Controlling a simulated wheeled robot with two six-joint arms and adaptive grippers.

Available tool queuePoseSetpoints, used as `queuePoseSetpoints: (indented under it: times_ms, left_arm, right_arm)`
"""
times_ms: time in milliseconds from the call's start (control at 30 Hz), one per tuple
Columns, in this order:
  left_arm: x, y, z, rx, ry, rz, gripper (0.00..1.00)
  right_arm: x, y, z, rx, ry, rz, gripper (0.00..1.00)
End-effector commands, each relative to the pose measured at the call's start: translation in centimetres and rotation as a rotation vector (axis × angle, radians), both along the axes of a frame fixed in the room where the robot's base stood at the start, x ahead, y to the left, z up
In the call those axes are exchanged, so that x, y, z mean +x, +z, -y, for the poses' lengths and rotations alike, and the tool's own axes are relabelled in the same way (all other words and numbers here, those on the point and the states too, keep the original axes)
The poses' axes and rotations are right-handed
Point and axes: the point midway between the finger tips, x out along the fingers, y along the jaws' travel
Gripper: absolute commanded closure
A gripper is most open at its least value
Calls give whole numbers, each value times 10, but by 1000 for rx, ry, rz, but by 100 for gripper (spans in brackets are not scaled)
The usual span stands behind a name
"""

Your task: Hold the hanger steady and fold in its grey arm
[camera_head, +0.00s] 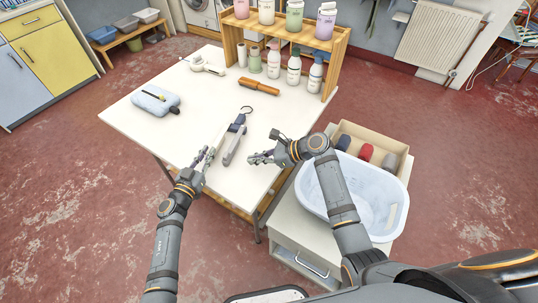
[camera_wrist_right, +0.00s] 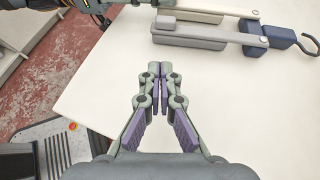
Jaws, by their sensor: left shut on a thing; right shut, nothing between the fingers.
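The hanger lies on the white table with a dark blue hub (camera_head: 237,124), a black hook (camera_head: 247,110), a pale arm (camera_head: 221,133) and a grey arm (camera_head: 232,148). The two arms lie close together, nearly parallel. In the right wrist view the grey arm (camera_wrist_right: 200,40) is beside the pale arm, with the hub (camera_wrist_right: 264,36) to the right. My left gripper (camera_head: 208,155) is shut on the hanger near the pale arm's free end; the exact contact is unclear. My right gripper (camera_head: 258,158) is shut and empty, apart from the grey arm; its fingertips also show in the right wrist view (camera_wrist_right: 160,68).
A wooden shelf (camera_head: 335,62) with several bottles stands behind. A pale blue basket (camera_head: 387,224) and a box of rolls (camera_head: 399,149) are at right.

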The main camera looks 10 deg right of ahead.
Motion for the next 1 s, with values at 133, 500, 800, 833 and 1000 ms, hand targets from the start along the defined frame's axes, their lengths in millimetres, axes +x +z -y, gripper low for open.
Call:
queuePoseSetpoints:
  times_ms: [133, 500, 800, 833, 1000]
  left_arm:
    - [0, 0, 0, 0, 0, 0, 100]
    - [0, 0, 0, 0, 0, 0, 100]
    - [0, 0, 0, 0, 0, 0, 64]
    - [0, 0, 0, 0, 0, 0, 60]
    - [0, 0, 0, 0, 0, 0, 60]
  right_arm:
    - [-16, 20, 31, -6, 1, 4, 100]
    - [-34, 44, 63, 1, 1, 2, 100]
    - [-34, 44, 63, 1, 0, 3, 100]
    - [-33, 44, 63, 1, 0, 3, 100]
    - [-33, 44, 63, 1, 0, 3, 100]
